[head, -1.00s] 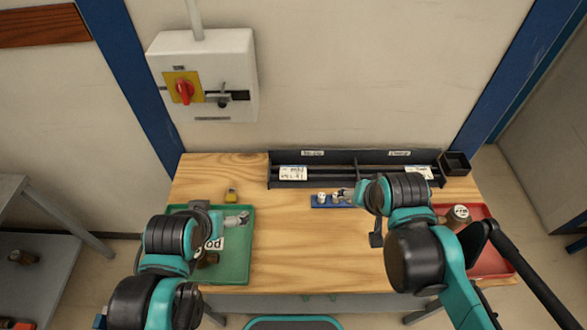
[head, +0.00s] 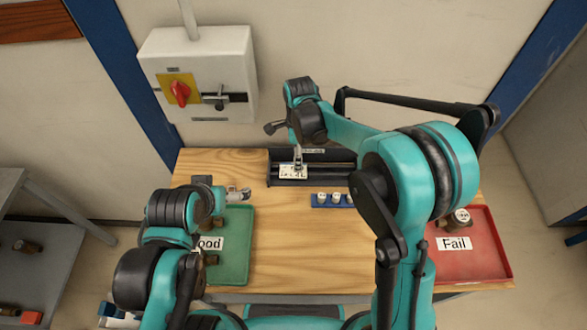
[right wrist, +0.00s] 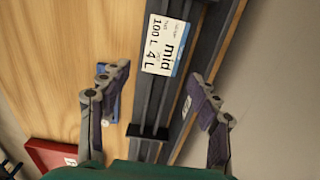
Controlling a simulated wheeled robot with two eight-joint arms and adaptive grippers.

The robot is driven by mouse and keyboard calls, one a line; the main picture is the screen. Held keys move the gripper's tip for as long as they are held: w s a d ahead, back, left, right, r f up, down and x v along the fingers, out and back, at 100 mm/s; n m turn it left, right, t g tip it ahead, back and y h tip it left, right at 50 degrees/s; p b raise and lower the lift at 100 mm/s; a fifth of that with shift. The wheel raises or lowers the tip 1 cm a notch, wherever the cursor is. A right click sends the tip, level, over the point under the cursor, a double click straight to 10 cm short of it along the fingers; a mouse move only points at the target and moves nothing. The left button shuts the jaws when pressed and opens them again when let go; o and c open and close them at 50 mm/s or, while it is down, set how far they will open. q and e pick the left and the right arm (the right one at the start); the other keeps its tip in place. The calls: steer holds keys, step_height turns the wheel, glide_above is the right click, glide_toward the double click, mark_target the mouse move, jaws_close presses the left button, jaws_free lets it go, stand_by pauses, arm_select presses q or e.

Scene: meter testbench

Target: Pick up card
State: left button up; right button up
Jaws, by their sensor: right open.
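A white card (head: 288,173) stands in the left part of the long black rack (head: 334,183) at the back of the table. In the right wrist view the card (right wrist: 163,40) shows the print "mid", "100 L" and "4 L". My right gripper (head: 298,162) is over the card in the head view. In the right wrist view its two fingers (right wrist: 157,98) are spread wide and empty, with the card ahead between their lines. My left gripper (head: 238,194) hangs over the green tray; its jaws are too small to judge.
A blue holder (head: 319,205) with white-topped pieces stands just in front of the rack. The green tray (head: 240,255) lies left, the red "Fail" tray (head: 490,265) right with a meter (head: 460,217). A switch box (head: 205,75) hangs on the wall. The middle tabletop is clear.

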mark_target(293, 171)
steer(key=f+b, duration=0.1)
steer(key=f, duration=0.2)
steer(key=f+b, duration=0.1)
steer(key=f, duration=0.2)
steer(key=shift+w+a+f, duration=0.1)
steer(key=shift+w+f, duration=0.05)
steer(key=shift+w, duration=0.05)
steer(key=shift+f, duration=0.2)
stand_by(0.3)
steer(key=c, duration=0.6)
